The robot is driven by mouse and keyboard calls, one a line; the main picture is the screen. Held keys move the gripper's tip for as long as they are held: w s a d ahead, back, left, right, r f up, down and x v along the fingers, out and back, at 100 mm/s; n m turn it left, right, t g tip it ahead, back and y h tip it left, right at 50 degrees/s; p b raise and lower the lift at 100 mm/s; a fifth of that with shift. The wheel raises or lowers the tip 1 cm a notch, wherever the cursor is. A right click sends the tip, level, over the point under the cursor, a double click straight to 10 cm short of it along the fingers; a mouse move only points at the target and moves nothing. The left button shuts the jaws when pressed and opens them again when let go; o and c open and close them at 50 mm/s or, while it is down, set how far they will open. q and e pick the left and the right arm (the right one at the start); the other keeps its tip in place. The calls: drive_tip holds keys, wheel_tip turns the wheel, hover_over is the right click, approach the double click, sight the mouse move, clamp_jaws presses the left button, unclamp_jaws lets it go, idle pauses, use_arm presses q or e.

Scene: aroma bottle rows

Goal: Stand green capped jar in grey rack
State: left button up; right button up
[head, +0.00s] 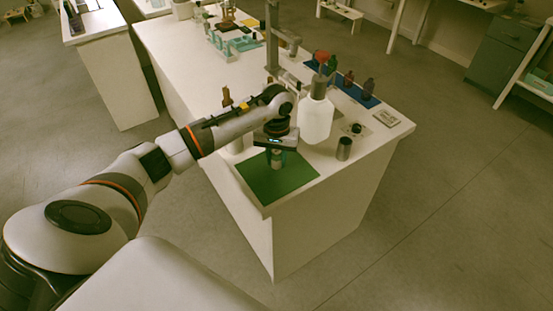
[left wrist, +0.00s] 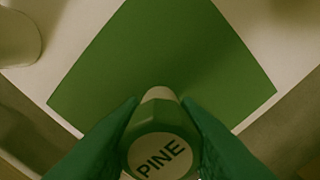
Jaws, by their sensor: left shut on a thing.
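My left gripper (head: 277,154) points down over a green mat (head: 265,185) at the near corner of the white table. In the left wrist view its two fingers (left wrist: 165,140) are shut on a jar (left wrist: 158,118) with green sides and a pale round top marked PINE. The fingers stand on either side of it. In the head view the jar is mostly hidden by the gripper, and I cannot tell whether it touches the mat. No grey rack can be clearly made out. My right gripper is not in view.
A blue tray (head: 344,86) holds dark bottles. A small pale slab (head: 387,118) lies near the right edge. The mat's near part is clear.

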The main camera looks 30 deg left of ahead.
use_arm(q)
drive_tip(key=shift+f, duration=0.65)
drive_tip(key=shift+f, duration=0.15)
drive_tip(key=o, duration=0.9)
drive_tip(key=shift+o, duration=0.2)
